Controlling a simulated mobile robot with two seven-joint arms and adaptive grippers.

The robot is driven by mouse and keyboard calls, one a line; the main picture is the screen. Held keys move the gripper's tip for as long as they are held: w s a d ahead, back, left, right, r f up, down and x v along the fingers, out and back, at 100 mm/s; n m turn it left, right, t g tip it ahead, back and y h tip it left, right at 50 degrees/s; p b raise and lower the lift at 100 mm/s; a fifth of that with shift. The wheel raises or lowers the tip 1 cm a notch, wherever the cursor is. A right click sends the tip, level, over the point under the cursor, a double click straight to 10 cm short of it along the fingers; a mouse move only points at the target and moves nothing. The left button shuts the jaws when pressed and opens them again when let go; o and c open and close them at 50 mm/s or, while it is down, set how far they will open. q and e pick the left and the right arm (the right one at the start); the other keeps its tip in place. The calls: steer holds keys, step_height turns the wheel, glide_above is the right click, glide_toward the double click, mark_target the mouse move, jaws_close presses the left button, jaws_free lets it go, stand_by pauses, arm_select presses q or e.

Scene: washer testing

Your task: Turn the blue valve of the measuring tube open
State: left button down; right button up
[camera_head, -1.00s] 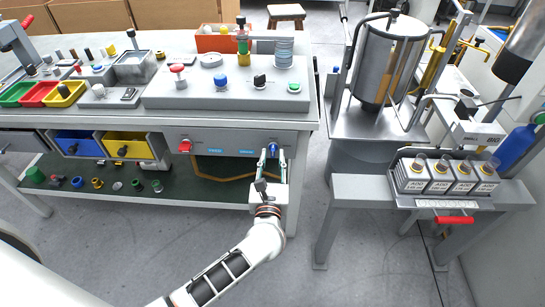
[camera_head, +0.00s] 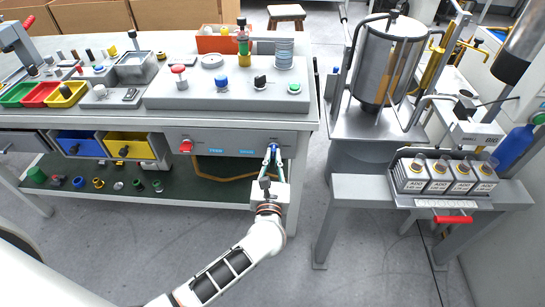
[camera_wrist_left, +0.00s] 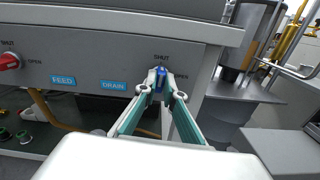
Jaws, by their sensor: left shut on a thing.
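The blue valve (camera_wrist_left: 159,76) sits on the grey front panel under the bench top, with SHUT marked above it and OPEN to its right. In the left wrist view my left gripper (camera_wrist_left: 160,88) has its fingers closed on the valve's handle from either side. The handle looks about upright, in line with the SHUT mark. In the head view the left gripper (camera_head: 271,152) reaches up to the panel's right end and mostly hides the valve. The measuring tube cannot be made out with certainty. My right gripper is not in view.
A red valve (camera_head: 186,146) sits at the panel's left end, with blue FEED and DRAIN labels between. A bench leg stands just right of the gripper. A side table (camera_head: 350,190) with canisters is further right. Open floor lies between them.

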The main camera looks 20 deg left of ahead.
arm_select(q)
steer(key=m+p, duration=0.1)
steer(key=m, duration=0.2)
steer(key=shift+r, duration=0.2)
steer(key=m+p, duration=0.2)
steer(key=m, duration=0.1)
steer(key=shift+d, duration=0.1)
steer(key=shift+m, duration=0.4)
steer(key=m+p, duration=0.2)
steer(key=m, duration=0.1)
steer(key=shift+d+f+m, duration=0.1)
steer(key=shift+m, duration=0.3)
steer(key=shift+m+p, duration=0.45)
steer(key=shift+m, duration=0.45)
steer(key=m+p, duration=0.1)
steer(key=m, duration=0.2)
steer(key=shift+f, duration=0.2)
steer(key=shift+f+m+p, duration=0.1)
steer(key=shift+m+p, duration=0.3)
steer(key=shift+m, duration=0.3)
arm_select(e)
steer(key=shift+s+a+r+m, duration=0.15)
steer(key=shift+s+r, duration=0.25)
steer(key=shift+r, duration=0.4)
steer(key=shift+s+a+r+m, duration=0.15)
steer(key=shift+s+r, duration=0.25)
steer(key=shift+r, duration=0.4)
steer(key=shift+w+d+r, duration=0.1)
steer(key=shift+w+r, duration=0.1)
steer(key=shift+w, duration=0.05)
